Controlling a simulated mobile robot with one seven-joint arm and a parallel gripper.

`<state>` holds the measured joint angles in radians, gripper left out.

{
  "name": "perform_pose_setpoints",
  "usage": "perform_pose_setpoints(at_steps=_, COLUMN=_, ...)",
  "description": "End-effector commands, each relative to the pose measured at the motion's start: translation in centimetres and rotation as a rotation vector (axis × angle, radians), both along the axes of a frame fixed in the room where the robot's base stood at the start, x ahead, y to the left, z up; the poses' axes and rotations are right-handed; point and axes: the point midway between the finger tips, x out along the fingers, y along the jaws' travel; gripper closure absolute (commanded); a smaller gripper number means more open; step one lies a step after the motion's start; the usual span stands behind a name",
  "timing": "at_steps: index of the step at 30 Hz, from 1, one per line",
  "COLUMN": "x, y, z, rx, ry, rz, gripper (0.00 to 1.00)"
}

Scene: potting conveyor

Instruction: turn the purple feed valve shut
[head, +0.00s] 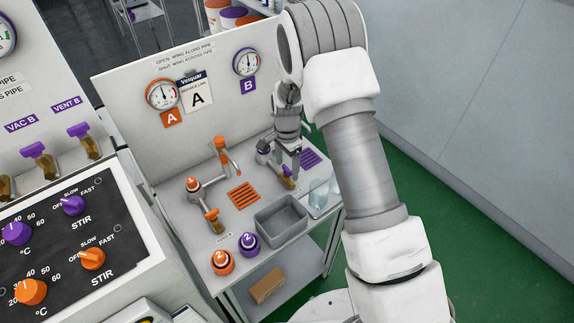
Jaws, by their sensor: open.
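My gripper (287,152) is open and points down over the right side of the bench, in front of the back panel. Just below its fingertips is a small brass fitting with a purple part (288,183), which looks like the purple feed valve. The fingers and wrist cover much of this spot, so I cannot tell the wing's angle or whether a finger touches it. A sign (184,54) on the panel reads open, wing along pipe; shut, wing across pipe.
An orange-marked line with an orange handle (221,144) stands to the left. A grey tray (282,222), a clear container (319,195) and orange and purple items marked 2 (222,261) (249,244) sit in front. Purple gauge B (246,63) is above. A control panel (75,235) fills the left.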

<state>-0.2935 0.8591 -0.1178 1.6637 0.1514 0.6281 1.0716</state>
Motion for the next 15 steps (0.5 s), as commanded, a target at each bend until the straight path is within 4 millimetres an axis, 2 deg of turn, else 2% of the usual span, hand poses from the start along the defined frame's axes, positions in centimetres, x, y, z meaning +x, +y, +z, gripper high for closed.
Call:
perform_pose_setpoints(at_steps=10, x=0.02, y=0.0, z=-0.47, rx=0.001, ry=-0.001, rz=0.0, gripper=0.19)
perform_pose_setpoints(at_steps=11, x=0.02, y=0.01, z=-0.46, rx=0.001, ry=-0.001, rz=0.0, gripper=0.22)
perform_pose_setpoints(at_steps=15, x=0.02, y=0.0, z=-0.45, rx=0.001, ry=-0.001, rz=0.0, gripper=0.48)
